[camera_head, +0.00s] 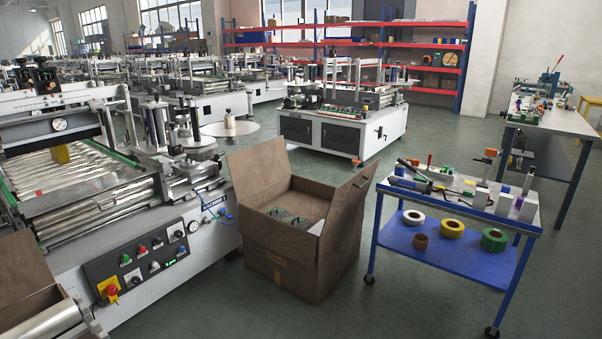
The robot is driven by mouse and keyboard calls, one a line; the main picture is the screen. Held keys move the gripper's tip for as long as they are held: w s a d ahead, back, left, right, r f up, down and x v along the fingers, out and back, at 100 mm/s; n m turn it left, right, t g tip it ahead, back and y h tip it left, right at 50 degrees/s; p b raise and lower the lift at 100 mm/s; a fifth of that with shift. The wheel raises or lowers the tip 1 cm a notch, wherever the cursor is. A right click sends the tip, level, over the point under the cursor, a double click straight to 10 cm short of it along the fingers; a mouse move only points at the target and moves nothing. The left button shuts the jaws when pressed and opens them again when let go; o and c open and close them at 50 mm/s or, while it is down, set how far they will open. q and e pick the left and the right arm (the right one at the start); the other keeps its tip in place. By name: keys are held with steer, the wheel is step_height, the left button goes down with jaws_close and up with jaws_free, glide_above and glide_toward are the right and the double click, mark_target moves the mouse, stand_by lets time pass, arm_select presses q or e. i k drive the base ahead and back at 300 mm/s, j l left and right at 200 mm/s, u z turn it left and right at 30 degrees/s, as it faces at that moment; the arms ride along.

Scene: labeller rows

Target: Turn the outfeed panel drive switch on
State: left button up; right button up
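A dark control panel (146,258) sits on the front of the grey labelling machine (95,205) at the left. It carries a red-and-yellow rotary switch (110,289) at its lower left, a green button (125,260), a red button (142,249) and several small knobs. Neither of my grippers is in view.
An open cardboard box (293,228) stands on the floor right of the panel, close to the machine. A blue wheeled cart (447,247) with tape rolls is farther right. Another open box (20,278) and a roller (45,325) are at the lower left. Floor before the panel is clear.

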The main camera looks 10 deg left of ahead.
mark_target(135, 280)
steer(key=i+u, duration=0.25)
steer(key=u, duration=0.2)
steer(key=i+u, duration=0.55)
steer(key=u, duration=0.3)
steer(key=i+l+u, duration=0.25)
steer(key=u, duration=0.2)
steer(key=i+l+z, duration=0.15)
steer(key=l, duration=0.3)
steer(key=i+l+z, duration=0.15)
steer(key=i+l, duration=0.15)
steer(key=l, duration=0.1)
